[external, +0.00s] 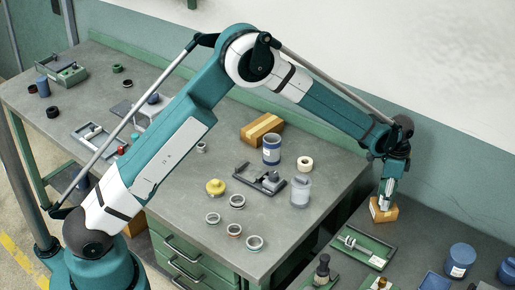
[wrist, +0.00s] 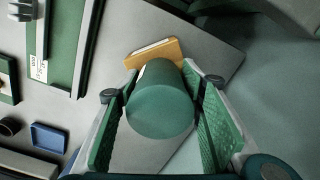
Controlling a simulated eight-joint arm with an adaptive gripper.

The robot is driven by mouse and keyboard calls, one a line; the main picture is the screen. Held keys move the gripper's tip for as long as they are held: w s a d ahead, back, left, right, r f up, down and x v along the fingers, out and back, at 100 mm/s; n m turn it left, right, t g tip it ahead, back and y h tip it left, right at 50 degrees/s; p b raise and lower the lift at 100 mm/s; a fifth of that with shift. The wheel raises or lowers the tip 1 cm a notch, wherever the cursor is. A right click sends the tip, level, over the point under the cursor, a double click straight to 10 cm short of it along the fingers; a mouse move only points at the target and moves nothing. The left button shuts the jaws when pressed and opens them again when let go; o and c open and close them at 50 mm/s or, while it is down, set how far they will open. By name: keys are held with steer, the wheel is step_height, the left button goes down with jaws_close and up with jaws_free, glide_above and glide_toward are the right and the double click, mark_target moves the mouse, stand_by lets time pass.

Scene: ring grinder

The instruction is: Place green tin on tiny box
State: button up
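The green tin (wrist: 160,108) is a dark green cylinder between the two fingers of my gripper (wrist: 163,80) in the wrist view. The pads lie against its sides, so my gripper appears shut on it. The tiny box (external: 383,210) is a small orange-brown box on the right-hand bench, directly below my gripper (external: 389,188) in the external view. It also shows in the wrist view (wrist: 150,52), just beyond the far end of the tin, partly covered by it. I cannot tell whether the tin touches the box.
A green tray (external: 363,247) with a metal part lies in front of the box. A blue tin (external: 460,261) and a blue tray (external: 435,283) stand to the right. A wall rises behind.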

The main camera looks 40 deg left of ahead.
steer(key=o, duration=0.3)
steer(key=shift+r, duration=0.25)
step_height(320, 180, up, 12)
steer(key=shift+f+p, duration=0.1)
steer(key=shift+p, duration=0.2)
stand_by(0.4)
stand_by(0.4)
